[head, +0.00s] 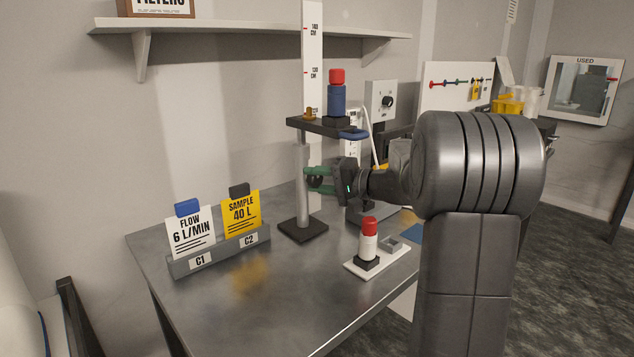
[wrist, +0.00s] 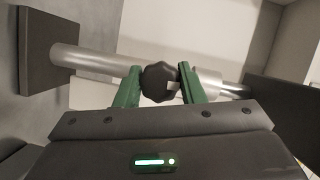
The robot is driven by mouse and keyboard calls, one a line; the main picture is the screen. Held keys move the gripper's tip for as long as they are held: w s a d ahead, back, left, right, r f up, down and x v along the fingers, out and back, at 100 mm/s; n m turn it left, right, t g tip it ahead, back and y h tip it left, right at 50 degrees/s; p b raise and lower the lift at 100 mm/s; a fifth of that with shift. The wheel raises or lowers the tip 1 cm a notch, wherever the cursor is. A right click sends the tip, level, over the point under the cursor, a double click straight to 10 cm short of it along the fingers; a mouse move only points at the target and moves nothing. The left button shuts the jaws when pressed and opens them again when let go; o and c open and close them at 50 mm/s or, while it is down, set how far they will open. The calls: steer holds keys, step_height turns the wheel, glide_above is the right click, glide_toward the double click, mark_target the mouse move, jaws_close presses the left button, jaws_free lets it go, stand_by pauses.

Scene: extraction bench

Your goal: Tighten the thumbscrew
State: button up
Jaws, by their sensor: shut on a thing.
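The thumbscrew is a black lobed knob (wrist: 159,82) on the side of the stand's metal column, seen in the wrist view between two green fingers. My gripper (wrist: 160,84) is shut on it. The stand has a dark base (head: 303,230) on the bench and a dark shelf plate (head: 322,127) on top. A blue cylinder with a red cap (head: 337,95) stands upright on that plate.
A white scale post (head: 312,50) rises behind the stand. A rack (head: 220,252) with two cards is at the left of the steel bench (head: 250,310). A red-and-white cylinder (head: 368,240) stands on a white plate in front. The bench's front left is clear.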

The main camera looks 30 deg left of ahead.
steer(key=shift+m, duration=0.6)
steer(key=o, duration=1)
steer(key=d, duration=0.4)
steer(key=w+d, duration=0.1)
steer(key=d, duration=0.4)
steer(key=d+r, duration=0.1)
steer(key=d, duration=0.3)
steer(key=shift+w+d, duration=0.2)
steer(key=shift+d, duration=0.15)
steer(key=a, duration=0.4)
steer(key=s+a, duration=0.1)
steer(key=a, duration=0.4)
steer(key=a+f, duration=0.1)
steer(key=a, duration=0.3)
steer(key=shift+s+a, duration=0.2)
steer(key=shift+a, duration=0.2)
steer(key=shift+d, duration=0.1)
